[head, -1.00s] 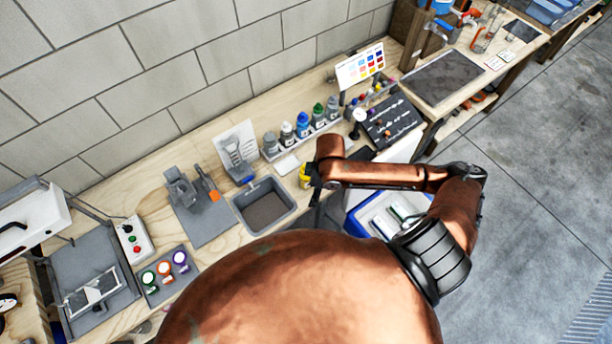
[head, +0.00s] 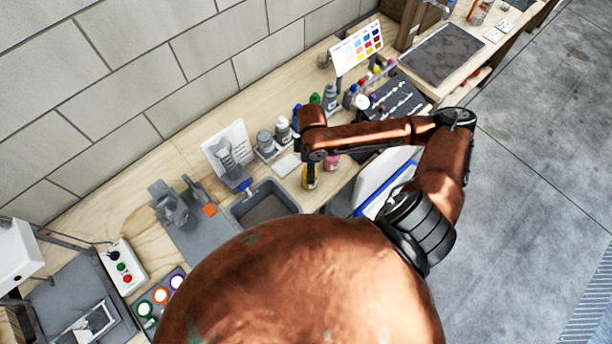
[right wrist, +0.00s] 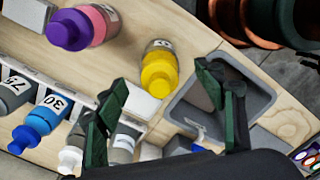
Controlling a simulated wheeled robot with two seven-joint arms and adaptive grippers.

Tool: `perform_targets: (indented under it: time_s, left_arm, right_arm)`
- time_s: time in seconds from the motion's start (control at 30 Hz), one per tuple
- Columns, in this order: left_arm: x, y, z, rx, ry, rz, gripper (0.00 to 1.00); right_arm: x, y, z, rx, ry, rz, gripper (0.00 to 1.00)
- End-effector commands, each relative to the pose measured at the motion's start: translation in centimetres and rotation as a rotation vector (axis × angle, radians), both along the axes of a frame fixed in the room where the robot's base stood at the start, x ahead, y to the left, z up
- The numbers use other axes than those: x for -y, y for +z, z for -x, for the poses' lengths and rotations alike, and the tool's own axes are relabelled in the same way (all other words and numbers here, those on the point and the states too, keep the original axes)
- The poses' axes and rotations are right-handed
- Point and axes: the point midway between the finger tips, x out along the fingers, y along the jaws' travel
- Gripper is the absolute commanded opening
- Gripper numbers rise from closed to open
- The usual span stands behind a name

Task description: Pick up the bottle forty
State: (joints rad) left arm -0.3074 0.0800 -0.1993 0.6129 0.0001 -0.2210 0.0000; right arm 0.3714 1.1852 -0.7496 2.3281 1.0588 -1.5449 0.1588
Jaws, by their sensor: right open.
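A bottle with a yellow cap and shoulder (right wrist: 158,74) stands on the wooden bench; its label is turned away and I cannot read its number for sure. It also shows in the head view (head: 310,181), partly covered by my arm. My right gripper (right wrist: 163,79) is open and empty, its dark green fingers pointing toward the yellow bottle, one on either side of it in the picture. A pink bottle with a purple cap (right wrist: 84,26) stands beside it. A row of bottles includes a blue one (right wrist: 38,121) labelled 30 and a grey one (right wrist: 14,90). My left gripper is out of view.
A grey sink basin (right wrist: 245,85) is set in the bench close to the yellow bottle. A white pad (right wrist: 139,103) lies between it and the bottle row. A colour chart (head: 357,47) and a dark tray (head: 397,98) stand farther along.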

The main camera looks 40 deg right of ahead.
Motion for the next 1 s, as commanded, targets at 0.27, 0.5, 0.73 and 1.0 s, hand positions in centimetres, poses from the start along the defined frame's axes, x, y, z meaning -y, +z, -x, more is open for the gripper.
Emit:
perform_targets:
  time_s: [0.27,0.5,0.73,1.0]
  left_arm:
    - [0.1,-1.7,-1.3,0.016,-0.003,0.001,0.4]
    - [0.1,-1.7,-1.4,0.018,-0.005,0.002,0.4]
    - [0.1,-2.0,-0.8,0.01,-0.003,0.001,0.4]
    - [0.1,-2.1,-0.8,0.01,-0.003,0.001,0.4]
  right_arm:
    - [0.2,-2.5,0.3,-0.004,-0.007,-0.001,0.63]
    - [0.5,-4.9,0.7,-0.005,-0.013,0.0,0.63]
    - [0.3,-8.2,1.1,-0.004,-0.013,-0.001,0.63]
    - [0.3,-9.5,1.0,-0.002,-0.007,0.001,0.63]
